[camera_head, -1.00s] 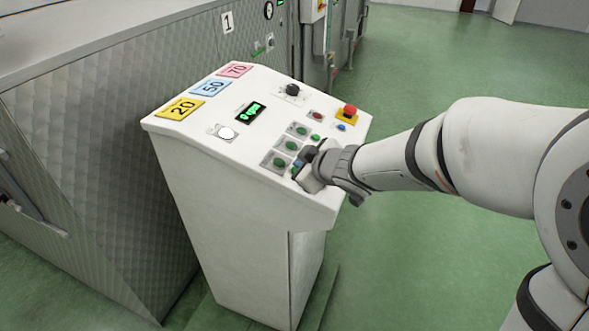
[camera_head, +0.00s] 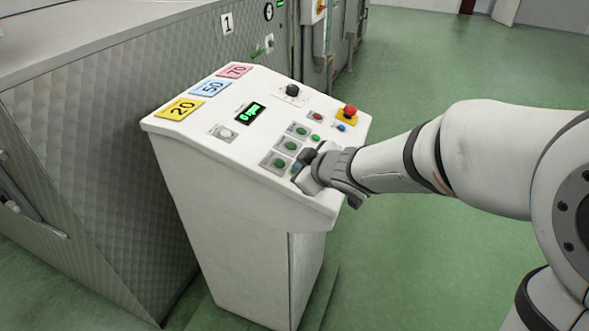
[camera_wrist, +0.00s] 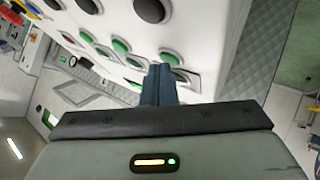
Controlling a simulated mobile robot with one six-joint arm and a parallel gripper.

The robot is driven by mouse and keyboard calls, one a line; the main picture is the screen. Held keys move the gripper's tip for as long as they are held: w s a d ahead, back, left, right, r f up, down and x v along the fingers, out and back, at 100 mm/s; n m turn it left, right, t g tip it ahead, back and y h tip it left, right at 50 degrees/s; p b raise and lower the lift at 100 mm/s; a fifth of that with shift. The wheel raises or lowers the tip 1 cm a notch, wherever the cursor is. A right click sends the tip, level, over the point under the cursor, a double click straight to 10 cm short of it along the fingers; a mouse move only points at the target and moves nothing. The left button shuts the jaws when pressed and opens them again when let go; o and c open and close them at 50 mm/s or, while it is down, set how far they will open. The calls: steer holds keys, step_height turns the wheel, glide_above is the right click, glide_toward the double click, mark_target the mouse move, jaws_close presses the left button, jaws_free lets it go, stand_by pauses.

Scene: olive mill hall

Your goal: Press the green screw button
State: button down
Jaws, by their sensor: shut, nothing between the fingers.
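The sloped white console (camera_head: 200,150) carries several green buttons. Three sit in square grey frames in a slanting row: a far one (camera_head: 301,130), a middle one (camera_head: 291,146) and a near one (camera_head: 279,163). Smaller green buttons lie to their right, one at the far end (camera_head: 316,138). Their labels are too small to read, so I cannot tell which is the screw button. My gripper (camera_head: 302,164) is shut and empty over the panel's right part. In the wrist view, its fingertips (camera_wrist: 160,68) are close beside a green button (camera_wrist: 172,60); contact is unclear.
A red emergency button (camera_head: 349,110) on yellow, a blue button (camera_head: 341,128), a black knob (camera_head: 292,90), a round lamp (camera_head: 224,132) and a green display (camera_head: 250,113) share the panel. The metal machine (camera_head: 90,160) stands left. Green floor is open at right.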

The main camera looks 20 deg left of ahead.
steer(key=shift+d+r+p, duration=0.2)
steer(key=shift+r+p, duration=0.55)
steer(key=shift+p, duration=0.05)
steer(key=r+p, duration=0.2)
steer(key=d+r+p, duration=0.1)
steer(key=r+p, duration=0.1)
steer(key=p, duration=0.1)
steer(key=shift+d+r, duration=0.2)
steer(key=shift+r, duration=0.15)
stand_by(0.3)
